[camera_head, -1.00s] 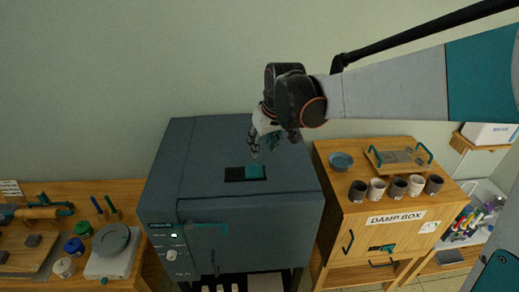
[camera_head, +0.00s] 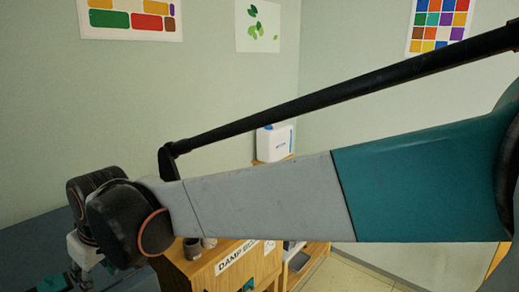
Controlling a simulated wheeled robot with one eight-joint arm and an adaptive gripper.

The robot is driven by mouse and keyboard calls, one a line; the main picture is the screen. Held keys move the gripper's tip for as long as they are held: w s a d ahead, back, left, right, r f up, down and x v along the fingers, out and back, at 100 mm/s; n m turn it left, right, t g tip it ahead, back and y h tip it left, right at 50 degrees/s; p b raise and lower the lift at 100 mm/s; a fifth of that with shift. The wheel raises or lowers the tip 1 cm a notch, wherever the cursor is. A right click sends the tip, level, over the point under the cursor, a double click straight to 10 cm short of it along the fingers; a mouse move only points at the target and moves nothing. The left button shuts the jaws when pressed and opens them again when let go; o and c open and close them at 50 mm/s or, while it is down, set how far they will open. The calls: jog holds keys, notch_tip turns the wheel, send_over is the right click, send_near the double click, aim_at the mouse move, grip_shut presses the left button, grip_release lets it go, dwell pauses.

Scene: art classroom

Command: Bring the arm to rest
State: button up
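My arm reaches across the picture from the right edge to the lower left. Its wrist is at the lower left, and my gripper (camera_head: 84,270) hangs below it near the bottom edge. The gripper is small and partly hidden by the wrist, so I cannot tell whether its fingers are open or shut. The dark blue-grey kiln (camera_head: 32,240) shows behind and below the gripper at the left edge.
The wooden damp box (camera_head: 215,270) stands right of the kiln, partly hidden by my arm, with cups (camera_head: 192,247) on top. A white container (camera_head: 274,142) stands behind. Posters (camera_head: 258,27) hang on the walls. Floor (camera_head: 390,272) shows at lower right.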

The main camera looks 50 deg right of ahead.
jog(key=s+d+f+m+t+b, duration=0.1)
jog(key=s+d+f+b, duration=0.1)
jog(key=s+f+b, duration=0.4)
jog(key=s+d+f+m+h+b, duration=0.1)
jog(key=s+d+f+b, duration=0.2)
jog(key=s+f+b, duration=0.3)
jog(key=s+f, duration=0.3)
jog(key=f, duration=0.2)
jog(key=shift+d+t, duration=0.35)
jog(key=shift+t, duration=0.05)
jog(key=shift+s, duration=0.1)
dwell(0.5)
